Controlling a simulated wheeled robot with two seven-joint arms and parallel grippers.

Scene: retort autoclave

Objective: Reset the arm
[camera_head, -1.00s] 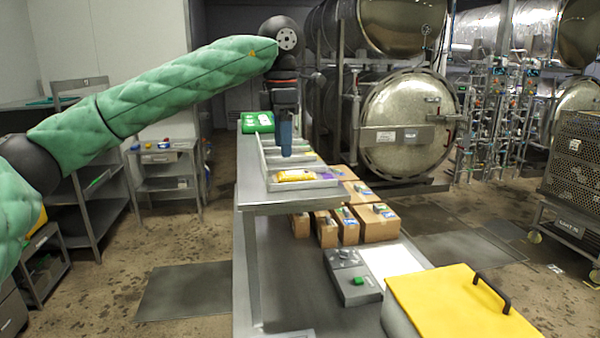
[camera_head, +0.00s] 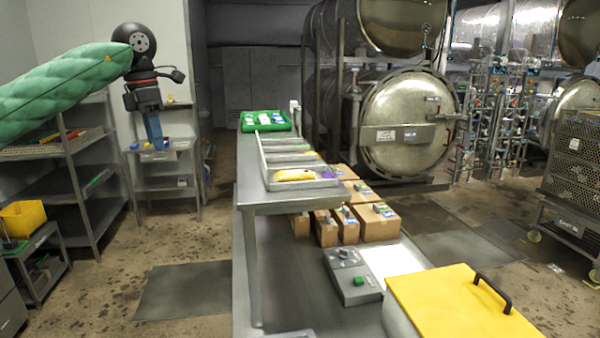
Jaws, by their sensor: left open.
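My left arm, in a green quilted sleeve, comes in from the left at the upper part of the head view. My left gripper (camera_head: 154,133) hangs down from its black wrist, with blue fingers pointing at the floor. It is open and I see nothing held in it. It hangs in the air to the left of the metal table and shows in front of a small grey shelf stand. My right arm and gripper are not in the picture.
The metal table (camera_head: 262,196) bears a grey divided tray (camera_head: 318,184) with coloured packs and a green crate (camera_head: 284,127). Cardboard boxes (camera_head: 377,224), a grey control box (camera_head: 352,277) and a yellow-lidded box (camera_head: 455,308) stand lower. Steel autoclaves (camera_head: 408,120) are behind.

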